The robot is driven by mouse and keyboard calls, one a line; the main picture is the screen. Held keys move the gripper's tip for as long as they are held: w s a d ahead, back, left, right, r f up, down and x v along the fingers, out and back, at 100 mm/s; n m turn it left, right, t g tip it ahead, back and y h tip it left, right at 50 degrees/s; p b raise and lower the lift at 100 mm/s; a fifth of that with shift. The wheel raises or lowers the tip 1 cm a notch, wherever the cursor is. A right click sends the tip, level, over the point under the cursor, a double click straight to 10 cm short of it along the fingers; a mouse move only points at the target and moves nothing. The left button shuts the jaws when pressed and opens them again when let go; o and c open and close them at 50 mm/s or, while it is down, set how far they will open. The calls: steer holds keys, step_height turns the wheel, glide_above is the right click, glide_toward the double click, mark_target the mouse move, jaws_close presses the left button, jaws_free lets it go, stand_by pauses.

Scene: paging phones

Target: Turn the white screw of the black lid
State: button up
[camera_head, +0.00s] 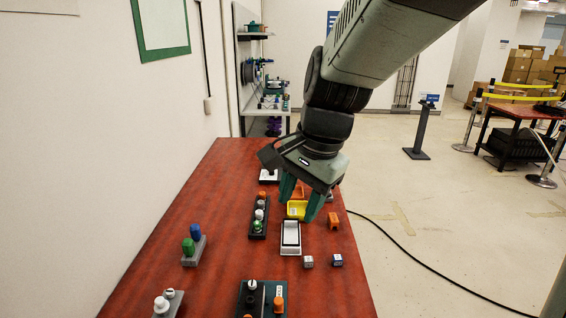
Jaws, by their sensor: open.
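A black lid (252,300) is at the near edge of the red table, partly cut off by the bottom of the picture. A small white screw (252,285) stands on its top. The lid is on a dark teal base beside an orange part (279,302).
A white wall borders the left.

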steer(key=w+a+f+m+g, duration=0.1)
steer(key=w+a+f+m, duration=0.15)
steer(key=f, duration=0.25)
steer(key=w+a+f+m+g, duration=0.1)
steer(key=w+a+f+m, duration=0.1)
steer(key=w+a+f, duration=0.25)
steer(key=m+h, duration=0.2)
steer(key=m, duration=0.1)
glide_above(252, 283)
step_height(252, 283, down, 12)
steer(key=r, duration=0.1)
step_height(252, 283, down, 10)
steer(key=shift+f, duration=0.25)
jaws_close()
